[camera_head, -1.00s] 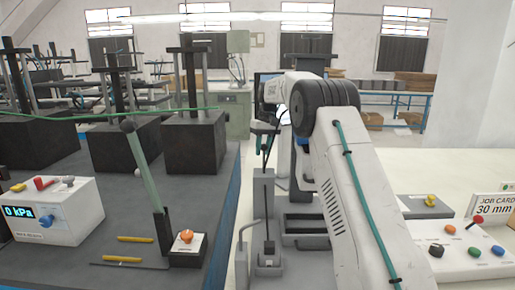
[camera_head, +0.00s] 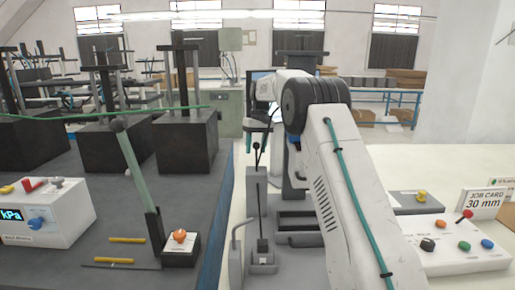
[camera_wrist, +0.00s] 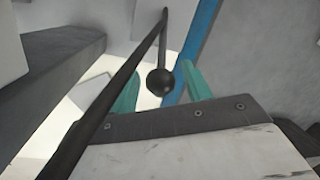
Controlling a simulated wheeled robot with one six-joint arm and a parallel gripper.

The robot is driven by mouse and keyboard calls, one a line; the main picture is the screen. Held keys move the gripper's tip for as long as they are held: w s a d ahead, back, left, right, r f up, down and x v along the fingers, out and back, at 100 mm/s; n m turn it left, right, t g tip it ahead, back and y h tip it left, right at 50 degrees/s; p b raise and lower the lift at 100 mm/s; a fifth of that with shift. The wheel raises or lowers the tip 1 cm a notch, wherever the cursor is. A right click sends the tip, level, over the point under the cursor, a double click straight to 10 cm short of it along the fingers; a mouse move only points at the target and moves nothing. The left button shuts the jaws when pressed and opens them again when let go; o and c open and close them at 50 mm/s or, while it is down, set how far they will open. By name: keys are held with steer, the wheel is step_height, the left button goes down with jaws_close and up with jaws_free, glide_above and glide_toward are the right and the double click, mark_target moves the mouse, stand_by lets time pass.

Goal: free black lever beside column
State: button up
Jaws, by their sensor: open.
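A black lever with a ball knob (camera_wrist: 160,83) shows in the wrist view, the knob between the two teal fingers of my gripper (camera_wrist: 158,76). The fingers are apart and open, with no clear sign of contact on the knob. In the head view the thin black lever (camera_head: 262,215) stands upright from a small grey base (camera_head: 262,262), beside a grey column (camera_head: 250,195). A second long dark rod (camera_wrist: 110,95) runs diagonally past the left finger in the wrist view.
A bent grey handle (camera_head: 238,245) stands left of the lever. On the left bench are a green lever (camera_head: 133,165), a kPa gauge box (camera_head: 42,215) and dark press blocks (camera_head: 185,140). At right are a button box (camera_head: 460,250) and a job card (camera_head: 485,203).

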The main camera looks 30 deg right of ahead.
step_height(320, 180, up, 7)
steer(key=d, duration=0.1)
steer(key=shift+w+d+r, duration=0.15)
steer(key=shift+w+d, duration=0.05)
stand_by(0.5)
